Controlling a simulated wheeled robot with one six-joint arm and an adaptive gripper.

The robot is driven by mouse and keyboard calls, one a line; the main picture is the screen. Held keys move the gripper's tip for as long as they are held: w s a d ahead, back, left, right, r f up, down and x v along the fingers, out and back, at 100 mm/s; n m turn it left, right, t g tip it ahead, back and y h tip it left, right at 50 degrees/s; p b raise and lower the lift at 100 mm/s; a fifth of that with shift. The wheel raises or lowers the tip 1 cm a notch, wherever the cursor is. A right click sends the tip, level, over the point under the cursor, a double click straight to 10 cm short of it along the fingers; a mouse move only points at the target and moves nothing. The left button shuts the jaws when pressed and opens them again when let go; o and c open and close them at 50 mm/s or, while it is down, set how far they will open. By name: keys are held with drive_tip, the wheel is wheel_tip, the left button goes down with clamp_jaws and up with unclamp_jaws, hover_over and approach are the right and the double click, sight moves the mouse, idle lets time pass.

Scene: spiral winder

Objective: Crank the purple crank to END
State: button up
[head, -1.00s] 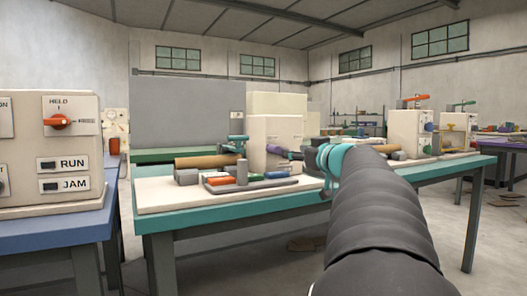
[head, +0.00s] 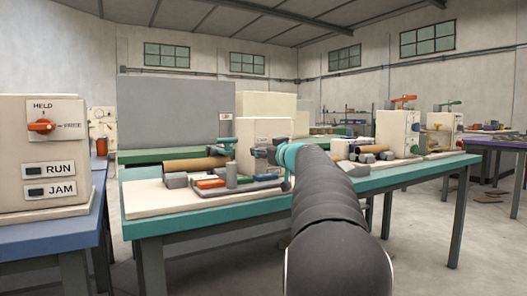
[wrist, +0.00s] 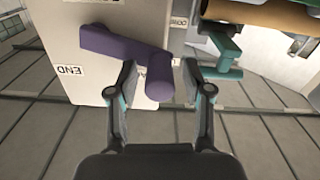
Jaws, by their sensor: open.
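The purple crank (wrist: 115,46) is on the side of a cream machine box (wrist: 85,20) in the wrist view. Its handle (wrist: 158,78) sticks out toward me. My gripper (wrist: 160,76) is open, with one finger on each side of the handle; I cannot tell whether either touches it. An END label (wrist: 70,70) is on the box, left of the crank and upside down.
A teal crank piece (wrist: 222,50) and a brown roll (wrist: 265,14) are right of the box in the wrist view. The teal bench (head: 190,222) carries several small parts. A blue bench (head: 55,240) with a RUN/JAM panel (head: 45,150) stands at left.

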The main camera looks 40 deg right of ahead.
clamp_jaws()
